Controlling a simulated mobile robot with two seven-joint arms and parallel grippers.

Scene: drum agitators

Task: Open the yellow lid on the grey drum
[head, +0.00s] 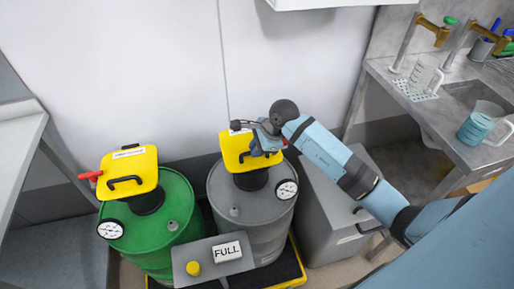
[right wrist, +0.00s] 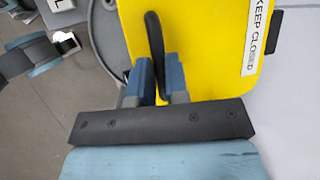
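The grey drum (head: 240,217) stands at the centre in the head view. Its yellow lid (head: 232,146) sits on a dark neck on top and has a black loop handle. My right gripper (head: 265,146) is at the right side of this lid. In the right wrist view the fingers (right wrist: 161,82) lie on both sides of the black handle (right wrist: 154,38), with only a narrow gap, and look shut on it. The lid (right wrist: 205,55) shows a "KEEP CLOSED" label there. My left gripper does not clearly show in either view.
A green drum (head: 172,225) with its own yellow lid (head: 127,165) and red lever (head: 88,175) stands close on the left. A panel with a "FULL" sign (head: 227,251) is in front. A grey cabinet (head: 325,222) and a sink counter (head: 410,110) are on the right.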

